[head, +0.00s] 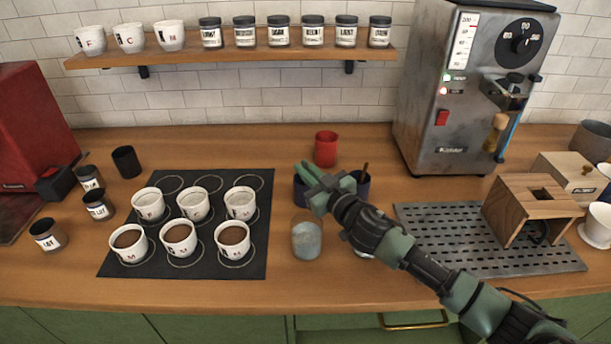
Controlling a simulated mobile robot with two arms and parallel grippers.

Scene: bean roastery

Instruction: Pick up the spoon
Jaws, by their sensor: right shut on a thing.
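My right gripper (316,176) reaches in from the lower right over the counter. It is shut on what seems to be the spoon, which the green fingers hide almost wholly. Dark blue ware shows on both sides of the fingers, at the left (300,194) and at the right (362,186); I cannot tell whether it is one vessel or two. A thin dark handle (365,171) sticks up at its right side, apart from the fingertips. My left gripper is not in view.
A red cup (326,148) stands just behind the gripper and a grey cup (306,241) in front. A black mat (118,262) with several white cups lies left. A perforated tray (440,240) with a wooden stand (506,211) lies right, before the steel machine (430,110).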

